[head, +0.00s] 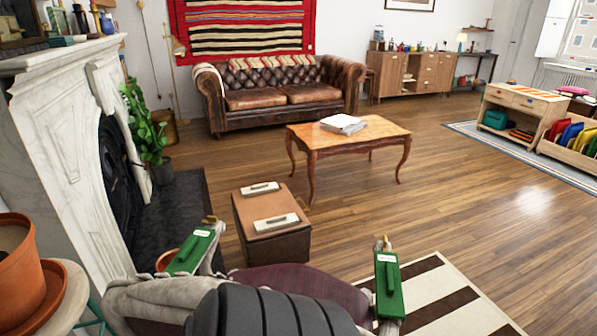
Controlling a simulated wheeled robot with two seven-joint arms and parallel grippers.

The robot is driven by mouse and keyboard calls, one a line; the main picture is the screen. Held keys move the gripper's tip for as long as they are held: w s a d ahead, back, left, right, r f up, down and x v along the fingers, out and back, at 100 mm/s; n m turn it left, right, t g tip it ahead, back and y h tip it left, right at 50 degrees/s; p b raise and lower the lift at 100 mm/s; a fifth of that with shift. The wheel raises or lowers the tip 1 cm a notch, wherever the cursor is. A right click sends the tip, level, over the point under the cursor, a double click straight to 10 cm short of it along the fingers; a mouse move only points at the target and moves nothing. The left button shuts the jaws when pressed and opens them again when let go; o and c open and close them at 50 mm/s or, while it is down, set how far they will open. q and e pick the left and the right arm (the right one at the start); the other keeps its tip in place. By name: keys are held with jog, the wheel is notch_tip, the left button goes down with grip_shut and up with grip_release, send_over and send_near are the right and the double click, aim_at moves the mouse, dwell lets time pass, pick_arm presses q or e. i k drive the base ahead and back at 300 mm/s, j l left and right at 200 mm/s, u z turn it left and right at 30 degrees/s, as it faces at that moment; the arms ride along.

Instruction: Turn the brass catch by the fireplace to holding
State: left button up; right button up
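A brown box (271,243) stands on the floor to the right of the fireplace (62,130). Its top carries two pale plates, a far one (261,188) and a near one (276,222), each with a small dark bar. I cannot tell whether either bar is the brass catch, and no other catch can be made out. My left gripper (209,221) is left of the box, apart from the near plate in the picture. My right gripper (382,243) is right of the box, over the floor. Both fingertips are small, and nothing is clearly held.
A potted plant (147,125) stands by the fireplace. A terracotta pot (18,262) sits on a stool at the lower left. A wooden table (349,136) with papers and a leather sofa (277,92) stand behind. The floor right of the box is clear.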

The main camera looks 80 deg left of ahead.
aim_at(211, 219)
jog(key=i+u, duration=0.4)
jog(key=i, duration=0.15)
jog(key=i+l+u, duration=0.25)
jog(key=i+u, duration=0.15)
jog(key=i, duration=0.15)
jog(key=i+j+u, duration=0.15)
jog(key=i+u, duration=0.2)
jog(key=i, duration=0.2)
jog(key=i+u, duration=0.3)
jog(key=i, duration=0.25)
jog(key=i+l+u, duration=0.15)
jog(key=i+u, duration=0.2)
jog(key=i, duration=0.25)
jog(key=i+l+u, duration=0.35)
jog(key=i, duration=0.2)
jog(key=i+j+u, duration=0.2)
jog(key=u, duration=0.25)
jog(key=i+j+u, duration=0.15)
jog(key=u, duration=0.3)
jog(key=i+u, duration=0.6)
jog(key=u, duration=0.25)
jog(key=i+l+u, duration=0.15)
jog(key=u, duration=0.3)
jog(key=i+l+u, duration=0.25)
jog(key=u, duration=0.2)
jog(key=i+l+u, duration=0.2)
jog(key=u, duration=0.25)
jog(key=l, duration=0.05)
